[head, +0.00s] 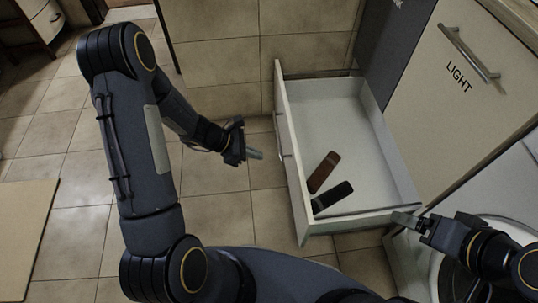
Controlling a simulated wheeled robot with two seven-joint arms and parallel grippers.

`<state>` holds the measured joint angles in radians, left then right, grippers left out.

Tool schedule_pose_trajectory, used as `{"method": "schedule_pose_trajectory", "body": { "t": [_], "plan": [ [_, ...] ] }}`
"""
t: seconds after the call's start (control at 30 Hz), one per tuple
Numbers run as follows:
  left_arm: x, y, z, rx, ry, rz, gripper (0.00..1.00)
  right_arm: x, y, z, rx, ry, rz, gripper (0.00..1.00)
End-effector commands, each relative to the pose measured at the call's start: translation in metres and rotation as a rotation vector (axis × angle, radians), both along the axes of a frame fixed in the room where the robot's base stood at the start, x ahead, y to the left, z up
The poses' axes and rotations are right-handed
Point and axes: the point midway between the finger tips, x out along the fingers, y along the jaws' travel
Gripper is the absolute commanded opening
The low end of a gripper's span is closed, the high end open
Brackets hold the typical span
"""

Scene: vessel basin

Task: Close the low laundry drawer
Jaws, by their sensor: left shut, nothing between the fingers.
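The low drawer (350,222) stands open, pulled out to the left from the cabinet. Its white inside holds a brown item (323,172) and a black item (332,197). Its front panel (292,185) faces left and carries a slim handle. My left gripper (257,154) is shut and empty, a short way left of the front panel, apart from it. My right gripper (398,217) is by the drawer's near side wall, close to the cabinet end; whether it touches is unclear, and its finger gap is too small to read.
A cabinet door (465,85) marked LIGHT, with a bar handle (470,54), rises right of the drawer. A dark panel (392,45) stands beside it. A round-doored white appliance (480,220) is at lower right. Tiled floor left of the drawer is clear. A beige mat (22,225) lies far left.

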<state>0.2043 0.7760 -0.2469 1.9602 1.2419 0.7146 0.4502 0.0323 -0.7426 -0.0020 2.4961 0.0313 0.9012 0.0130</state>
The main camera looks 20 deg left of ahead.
Motion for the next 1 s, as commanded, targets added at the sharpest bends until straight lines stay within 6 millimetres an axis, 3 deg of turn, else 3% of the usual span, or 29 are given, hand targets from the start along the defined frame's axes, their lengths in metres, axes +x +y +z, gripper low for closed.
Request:
{"method": "schedule_pose_trajectory", "body": {
  "t": [0.4,0.63,1.0],
  "plan": [
    [0.023,-0.060,-0.063,0.000,0.000,-0.008,0.00,0.000,0.000,-0.040,0.000,0.000,0.000,0.81],
    [0.036,-0.089,-0.058,0.000,-0.003,-0.008,0.00,0.000,0.000,-0.046,0.000,0.000,0.000,0.81],
    [0.039,-0.095,-0.057,0.000,-0.001,-0.005,0.00,0.000,0.000,-0.046,0.000,0.000,0.000,0.81]
  ]
}}
